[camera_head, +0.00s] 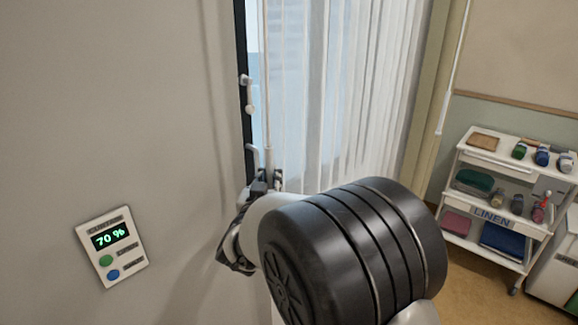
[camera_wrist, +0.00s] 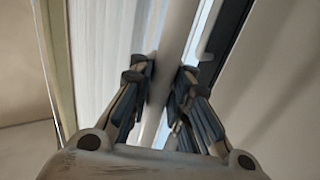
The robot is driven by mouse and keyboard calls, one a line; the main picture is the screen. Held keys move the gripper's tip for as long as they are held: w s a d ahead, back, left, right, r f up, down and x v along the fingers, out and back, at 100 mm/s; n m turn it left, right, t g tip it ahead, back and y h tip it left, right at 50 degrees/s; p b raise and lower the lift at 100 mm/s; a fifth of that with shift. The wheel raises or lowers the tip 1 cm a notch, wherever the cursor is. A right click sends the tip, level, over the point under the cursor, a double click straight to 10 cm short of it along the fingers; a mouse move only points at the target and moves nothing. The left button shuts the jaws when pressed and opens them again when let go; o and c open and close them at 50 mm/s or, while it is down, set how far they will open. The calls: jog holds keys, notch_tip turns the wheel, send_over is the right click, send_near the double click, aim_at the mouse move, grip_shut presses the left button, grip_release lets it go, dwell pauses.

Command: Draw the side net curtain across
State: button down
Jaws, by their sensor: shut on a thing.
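The white net curtain (camera_head: 345,90) hangs in vertical folds across most of the window, with a narrow uncovered strip at its left edge. It also shows at the left of the wrist view (camera_wrist: 100,50). A pale upright draw rod (camera_head: 268,90) hangs at the curtain's left edge. My gripper (camera_head: 264,180) is at the rod's lower part, partly hidden behind my arm. In the wrist view, the fingers (camera_wrist: 163,80) are shut on the rod (camera_wrist: 178,40), one on each side.
A wall panel (camera_head: 110,245) reads 70 % above a green and a blue button. The dark window frame (camera_head: 243,70) has a white handle (camera_head: 248,95) close to the rod. A linen trolley (camera_head: 500,220) stands at the right with bottles and folded cloths.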

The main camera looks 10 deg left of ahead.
jog(key=s+a, duration=0.3)
jog(key=s, duration=0.2)
jog(key=shift+a+f+p, duration=0.2)
jog(key=shift+f+p, duration=0.05)
jog(key=shift+p, duration=0.05)
jog(key=shift+s, duration=0.15)
jog(key=c, duration=1.9)
grip_release()
jog(key=shift+s, duration=0.1)
jog(key=shift+c, duration=0.2)
jog(key=shift+o, duration=0.7)
jog(key=shift+s+a+r, duration=0.1)
jog(key=shift+s+r, duration=0.05)
jog(key=shift+o, duration=1.3)
jog(key=shift+r, duration=0.1)
jog(key=s, duration=1.1)
jog(key=shift+s+a, duration=0.25)
jog(key=shift+s, duration=0.15)
